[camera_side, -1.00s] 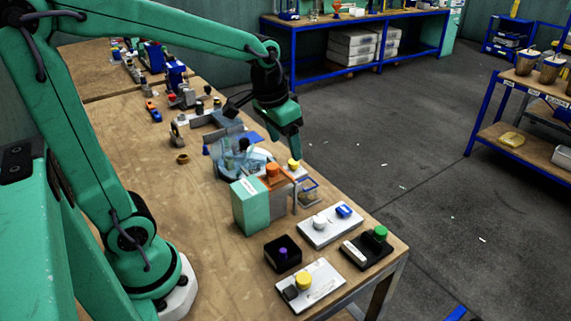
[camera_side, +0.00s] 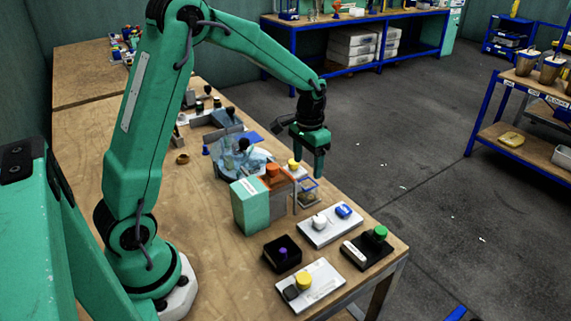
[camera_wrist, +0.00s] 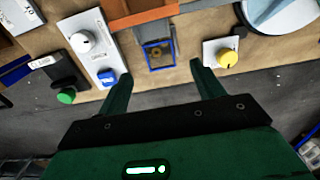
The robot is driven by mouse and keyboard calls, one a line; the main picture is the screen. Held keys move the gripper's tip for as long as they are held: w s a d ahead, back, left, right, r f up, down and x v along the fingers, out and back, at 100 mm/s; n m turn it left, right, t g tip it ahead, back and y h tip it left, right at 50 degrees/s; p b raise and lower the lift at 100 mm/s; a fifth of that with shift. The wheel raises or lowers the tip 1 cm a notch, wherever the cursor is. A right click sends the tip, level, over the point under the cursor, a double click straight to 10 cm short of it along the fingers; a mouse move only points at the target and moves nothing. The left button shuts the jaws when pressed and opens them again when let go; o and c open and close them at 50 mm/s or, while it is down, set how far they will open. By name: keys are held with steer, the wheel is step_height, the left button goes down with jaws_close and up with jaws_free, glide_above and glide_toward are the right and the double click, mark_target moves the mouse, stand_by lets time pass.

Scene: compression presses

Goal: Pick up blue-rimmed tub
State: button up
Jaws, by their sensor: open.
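The blue-rimmed tub (camera_wrist: 171,62) is a small square container near the table's edge; in the wrist view it lies between and beyond my fingertips. It also shows in the side view (camera_side: 308,193), beside an orange-topped press. Something brownish and round shows inside it. My gripper (camera_wrist: 161,74) is open and empty, its fingers spread wider than the tub. In the side view my gripper (camera_side: 317,168) hangs above the tub, apart from it. The gap between the fingers is hard to see there.
The orange press (camera_side: 277,180) and a green box (camera_side: 250,206) stand close to the tub. A yellow knob on a white base (camera_wrist: 227,58) lies to its right in the wrist view, and a white plate with a blue button (camera_wrist: 107,76) to its left.

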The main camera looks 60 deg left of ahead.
mark_target(307, 183)
steer(key=shift+f, duration=0.1)
steer(key=shift+f, duration=1.2)
steer(key=shift+f, duration=0.1)
steer(key=shift+w+f, duration=0.1)
steer(key=shift+f, duration=2.4)
steer(key=shift+c, duration=0.5)
steer(key=c, duration=1)
steer(key=shift+r, duration=0.15)
step_height(307, 183, up, 10)
steer(key=shift+f, duration=0.1)
